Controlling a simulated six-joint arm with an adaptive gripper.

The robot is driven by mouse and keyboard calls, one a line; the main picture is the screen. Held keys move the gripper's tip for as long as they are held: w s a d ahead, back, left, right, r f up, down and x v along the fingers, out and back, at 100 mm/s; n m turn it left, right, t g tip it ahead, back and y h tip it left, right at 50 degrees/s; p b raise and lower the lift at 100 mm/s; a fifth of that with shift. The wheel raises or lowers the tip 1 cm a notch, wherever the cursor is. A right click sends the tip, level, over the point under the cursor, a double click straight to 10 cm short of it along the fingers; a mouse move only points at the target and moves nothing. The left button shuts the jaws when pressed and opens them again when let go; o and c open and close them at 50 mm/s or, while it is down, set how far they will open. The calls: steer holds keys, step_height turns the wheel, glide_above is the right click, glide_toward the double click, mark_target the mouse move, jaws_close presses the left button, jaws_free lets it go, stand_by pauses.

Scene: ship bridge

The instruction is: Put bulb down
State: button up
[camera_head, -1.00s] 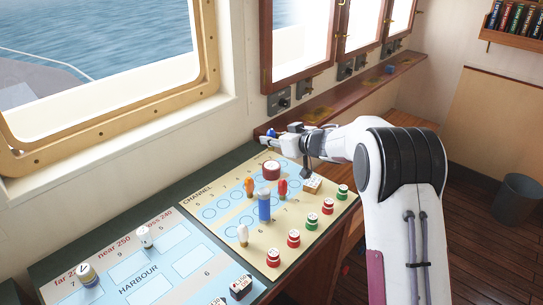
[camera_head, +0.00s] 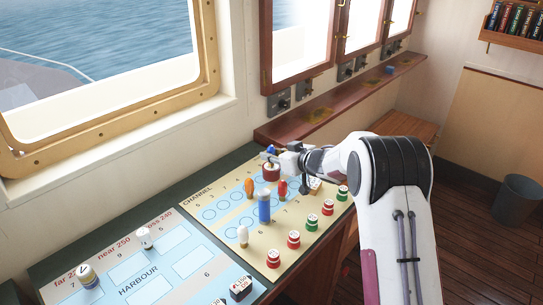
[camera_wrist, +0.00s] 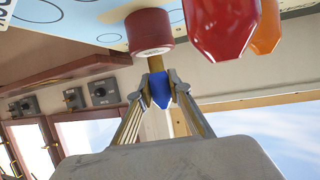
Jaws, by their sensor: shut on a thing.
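My gripper (camera_wrist: 161,85) is shut on a small blue bulb (camera_wrist: 160,92), with a brass-coloured stem showing beyond the fingertips in the wrist view. In the head view my gripper (camera_head: 274,152) is at the far end of the yellow channel chart (camera_head: 222,224), close above or beside a dark red spool with a pale end (camera_head: 270,173). The spool also shows in the wrist view (camera_wrist: 149,32), just beyond the stem; I cannot tell whether they touch. A red peg-like piece (camera_head: 283,188) and an orange one (camera_head: 250,188) stand nearby.
A blue cylinder (camera_head: 264,208) and a small white piece (camera_head: 243,235) stand on the chart. Several red and green round pieces line its right side. The harbour chart (camera_head: 165,262) is at lower left. A wooden ledge (camera_head: 340,105) runs along the wall.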

steer(key=shift+f, duration=0.25)
steer(key=o, duration=0.8)
steer(key=shift+r, duration=0.15)
steer(key=shift+s+d+r, duration=0.15)
steer(key=shift+s+d, duration=0.1)
steer(key=shift+d, duration=0.05)
steer(key=shift+v, duration=5.6)
